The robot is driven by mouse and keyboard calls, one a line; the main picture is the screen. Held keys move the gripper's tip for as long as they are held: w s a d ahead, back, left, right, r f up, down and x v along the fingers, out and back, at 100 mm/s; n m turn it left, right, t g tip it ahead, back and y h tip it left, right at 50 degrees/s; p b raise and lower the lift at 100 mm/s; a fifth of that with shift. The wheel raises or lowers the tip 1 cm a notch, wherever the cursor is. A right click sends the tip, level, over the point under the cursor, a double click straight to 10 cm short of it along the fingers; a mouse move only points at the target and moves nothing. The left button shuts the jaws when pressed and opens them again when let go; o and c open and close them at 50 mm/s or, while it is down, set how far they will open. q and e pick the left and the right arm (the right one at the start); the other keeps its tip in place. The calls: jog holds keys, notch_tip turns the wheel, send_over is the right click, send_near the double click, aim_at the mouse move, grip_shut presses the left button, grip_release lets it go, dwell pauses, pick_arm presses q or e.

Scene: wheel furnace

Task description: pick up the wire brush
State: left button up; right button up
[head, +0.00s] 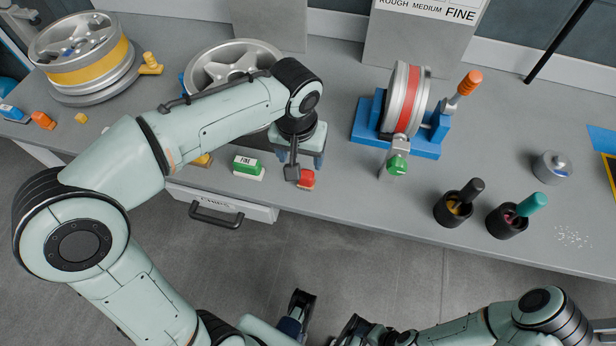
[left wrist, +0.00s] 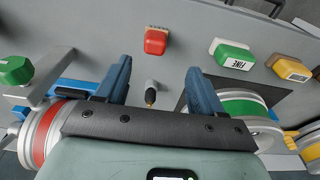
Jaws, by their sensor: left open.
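My left gripper (head: 302,158) is open above the bench, behind a red block (head: 306,179). In the left wrist view, its two blue fingers (left wrist: 160,72) are apart with nothing gripped, and the red block (left wrist: 156,41) lies beyond their tips. A small object with a dark grey body and brass-coloured tip (left wrist: 151,93) shows between the fingers, partly covered by the gripper's dark bar. I cannot tell whether it is the wire brush. Tools with a black handle (head: 471,189) and a teal handle (head: 531,204) stand in dark cups. My right gripper (head: 297,312) seems to be low at the bottom edge, unclear.
A green FINE block (head: 248,166) lies left of the red block. A red-banded wheel (head: 407,98) sits in a blue stand (head: 428,140) to the right. Another wheel (head: 232,64) lies behind my left arm. The bench (head: 340,197) is clear between red block and cups.

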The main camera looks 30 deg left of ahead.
aim_at(306, 174)
pick_arm(q)
jog(key=f, duration=0.4)
jog(key=shift+w+f+b, duration=0.35)
jog(key=shift+f, duration=0.05)
jog(key=f, duration=0.2)
jog(key=w+f+b, duration=0.1)
jog(key=f, duration=0.2)
jog(key=shift+d+f, duration=0.1)
jog(key=shift+d, duration=0.1)
jog(key=c, duration=1.1)
